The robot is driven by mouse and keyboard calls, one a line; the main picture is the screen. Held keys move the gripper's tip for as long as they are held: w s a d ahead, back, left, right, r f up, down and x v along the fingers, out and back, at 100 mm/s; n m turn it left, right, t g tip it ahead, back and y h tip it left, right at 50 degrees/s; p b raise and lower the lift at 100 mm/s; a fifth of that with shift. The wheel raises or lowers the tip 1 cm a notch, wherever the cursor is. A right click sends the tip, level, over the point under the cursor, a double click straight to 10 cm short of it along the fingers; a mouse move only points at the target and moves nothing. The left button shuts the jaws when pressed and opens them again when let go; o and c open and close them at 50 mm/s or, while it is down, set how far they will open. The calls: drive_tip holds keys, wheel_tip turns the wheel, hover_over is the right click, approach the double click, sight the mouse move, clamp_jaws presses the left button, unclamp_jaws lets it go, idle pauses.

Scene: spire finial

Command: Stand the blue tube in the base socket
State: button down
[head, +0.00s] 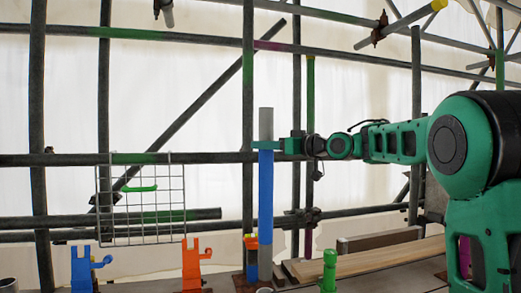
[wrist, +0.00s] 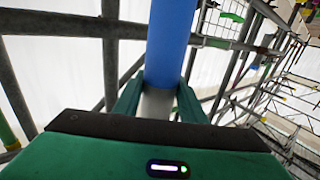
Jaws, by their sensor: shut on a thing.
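The blue tube (head: 265,200) hangs upright in the head view, with grey sections above and below the blue. My gripper (head: 265,144) is shut around it near the top of the blue part. In the wrist view, my gripper (wrist: 160,103) has a finger on each side of a grey section, and the blue tube (wrist: 172,45) runs on from there. The tube's lower grey end is near a small grey round piece (head: 265,290) at the bottom edge. I cannot tell whether this piece is the base socket, or whether the tube touches anything.
A blue bracket with an orange top (head: 251,265) stands just left of the tube. Blue (head: 82,270) and orange (head: 192,265) hooked pieces stand further left. A green piece (head: 329,272) and wooden boards (head: 370,258) are on the right. Scaffold poles and a wire grid (head: 142,205) stand behind.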

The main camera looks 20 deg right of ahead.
sight(272, 185)
drive_tip(key=shift+s+r, duration=0.1)
drive_tip(key=shift+r, duration=0.05)
drive_tip(key=shift+f, duration=6.3)
drive_tip(key=c, duration=1)
unclamp_jaws()
drive_tip(key=shift+c, duration=0.2)
drive_tip(key=shift+o, duration=1.2)
drive_tip(key=shift+f, duration=0.2)
drive_tip(key=o, duration=0.3)
drive_tip(key=shift+o, duration=0.2)
